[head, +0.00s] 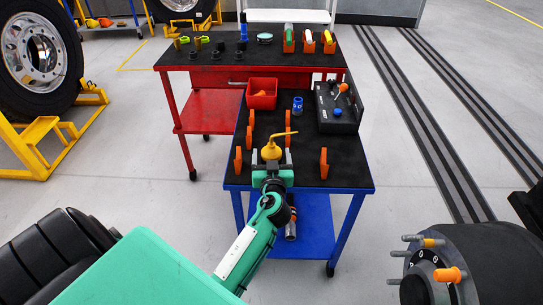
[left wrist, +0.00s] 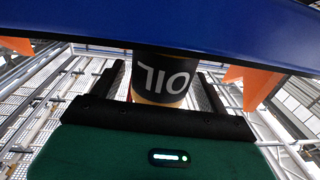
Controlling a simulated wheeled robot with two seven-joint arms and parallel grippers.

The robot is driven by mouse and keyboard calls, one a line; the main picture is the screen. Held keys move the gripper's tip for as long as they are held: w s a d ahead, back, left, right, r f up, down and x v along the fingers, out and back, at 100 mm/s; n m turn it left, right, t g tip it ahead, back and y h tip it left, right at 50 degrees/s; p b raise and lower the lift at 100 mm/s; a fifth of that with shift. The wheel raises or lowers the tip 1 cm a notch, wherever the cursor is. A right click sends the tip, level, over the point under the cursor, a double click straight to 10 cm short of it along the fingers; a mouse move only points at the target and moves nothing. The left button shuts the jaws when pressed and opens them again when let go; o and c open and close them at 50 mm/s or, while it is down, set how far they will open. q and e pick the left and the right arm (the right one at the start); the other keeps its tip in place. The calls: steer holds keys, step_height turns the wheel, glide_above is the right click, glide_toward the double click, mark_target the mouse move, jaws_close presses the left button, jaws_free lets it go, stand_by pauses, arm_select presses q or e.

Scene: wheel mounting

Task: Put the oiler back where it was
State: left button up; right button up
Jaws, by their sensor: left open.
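The oiler (head: 271,150) is yellow with a thin bent spout pointing right. It is at the near part of the blue table's black top (head: 305,183), between upright orange holders; its base is hidden behind my gripper in the head view. My left gripper (head: 272,159) is open, reaching in from the front with one finger on each side of the oiler. In the left wrist view the oiler's dark "OIL" label (left wrist: 160,80) appears upside down between the two black fingers. Whether the fingers touch it I cannot tell. My right gripper is not in view.
Orange holders (head: 323,164) stand close right and left (head: 238,160) of the oiler. Behind are a red bin (head: 262,94), a blue can (head: 297,106) and a black tray (head: 337,112). A red table (head: 185,78) stands farther back. A studded hub (head: 430,275) is at lower right.

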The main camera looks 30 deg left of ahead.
arm_select(q)
steer(key=v, duration=0.4)
steer(key=shift+f+b, duration=0.25)
steer(key=shift+b, duration=0.1)
steer(key=s+d+f+m+g+h, duration=0.3)
steer(key=s+d+f, duration=0.1)
steer(key=s, duration=0.5)
steer(key=s+d+f+m+g+h+b, duration=0.1)
steer(key=s+d+f+m+g+h, duration=0.2)
steer(key=s, duration=0.6)
steer(key=s+d+f+m+g+h, duration=0.3)
steer(key=s+d+f+g+h, duration=0.1)
steer(key=s, duration=0.5)
step_height(320, 180, down, 4)
steer(key=shift+s+d+r+g+h, duration=0.2)
steer(key=shift+d+g+h, duration=0.2)
steer(key=shift+d+h, duration=0.45)
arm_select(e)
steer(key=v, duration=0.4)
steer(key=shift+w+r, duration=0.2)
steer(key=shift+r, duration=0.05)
arm_select(q)
steer(key=shift+d+f, duration=0.1)
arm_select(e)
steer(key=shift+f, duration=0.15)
